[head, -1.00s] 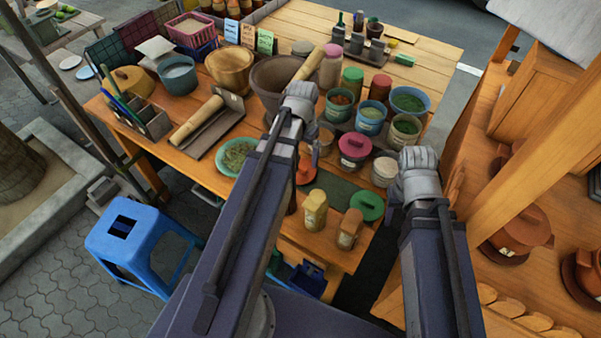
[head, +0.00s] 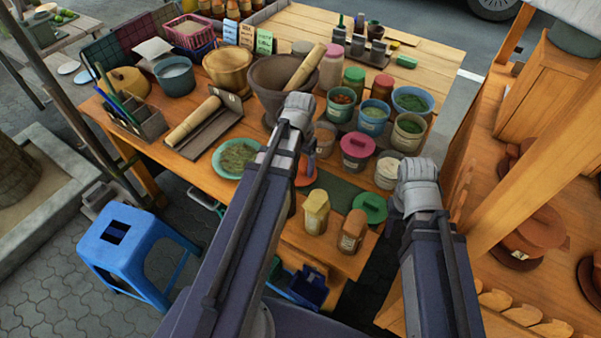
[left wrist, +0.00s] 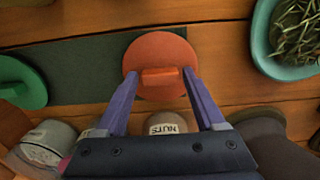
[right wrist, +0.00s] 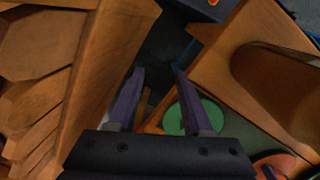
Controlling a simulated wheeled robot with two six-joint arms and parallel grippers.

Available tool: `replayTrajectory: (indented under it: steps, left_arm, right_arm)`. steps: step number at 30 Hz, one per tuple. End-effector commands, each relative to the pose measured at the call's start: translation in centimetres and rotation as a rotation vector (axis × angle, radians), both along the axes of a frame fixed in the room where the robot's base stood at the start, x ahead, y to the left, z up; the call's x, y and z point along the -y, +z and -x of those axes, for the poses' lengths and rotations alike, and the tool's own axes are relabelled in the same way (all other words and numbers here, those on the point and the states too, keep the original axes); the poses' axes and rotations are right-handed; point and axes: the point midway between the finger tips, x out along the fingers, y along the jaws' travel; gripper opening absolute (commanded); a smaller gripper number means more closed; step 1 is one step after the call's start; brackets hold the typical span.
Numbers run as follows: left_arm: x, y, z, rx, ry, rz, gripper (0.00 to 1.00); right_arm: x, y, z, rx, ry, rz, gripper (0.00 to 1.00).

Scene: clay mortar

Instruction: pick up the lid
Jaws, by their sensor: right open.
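An orange-red round lid (left wrist: 160,50) with a bar handle lies on a dark green strip on the table. In the head view it is mostly hidden behind my left arm, with part of it showing (head: 304,172). My left gripper (left wrist: 160,72) is open over it, one finger on each side of the handle, with small gaps. A green lid (head: 370,207) lies on the same strip to the right and also shows in the left wrist view (left wrist: 20,84). My right gripper (right wrist: 160,72) is open and empty, off the table's right side; the green lid (right wrist: 186,115) shows past its right finger.
A green bowl of herbs (head: 237,158) is left of my left arm. A jar marked NUTS (left wrist: 167,124) is close below the left fingers. Two small jars (head: 316,212) stand at the front edge.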

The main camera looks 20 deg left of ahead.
Motion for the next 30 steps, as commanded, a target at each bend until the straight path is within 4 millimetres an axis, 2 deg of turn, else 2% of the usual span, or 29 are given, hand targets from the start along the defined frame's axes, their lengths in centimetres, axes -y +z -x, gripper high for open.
replayTrajectory:
  steps: [2, 17, 25, 30]
  left_arm:
    - [0.0, 0.0, 0.0, 0.0, 0.0, 0.0, 0.61]
    - [0.0, -0.01, 0.0, 0.0, 0.0, 0.0, 0.05]
    - [0.0, 0.07, 0.0, 0.0, 0.0, 0.0, 0.04]
    - [0.0, 0.82, 0.0, 0.0, 0.0, 0.0, 0.04]
  right_arm:
    - [0.0, 0.0, 0.0, 0.0, 0.0, 0.0, 0.5]
    - [0.0, -0.01, 0.0, 0.0, 0.0, 0.0, 0.5]
    - [0.0, 0.07, 0.0, 0.0, 0.0, 0.0, 0.5]
    - [0.0, 0.82, 0.0, 0.0, 0.0, 0.0, 0.5]
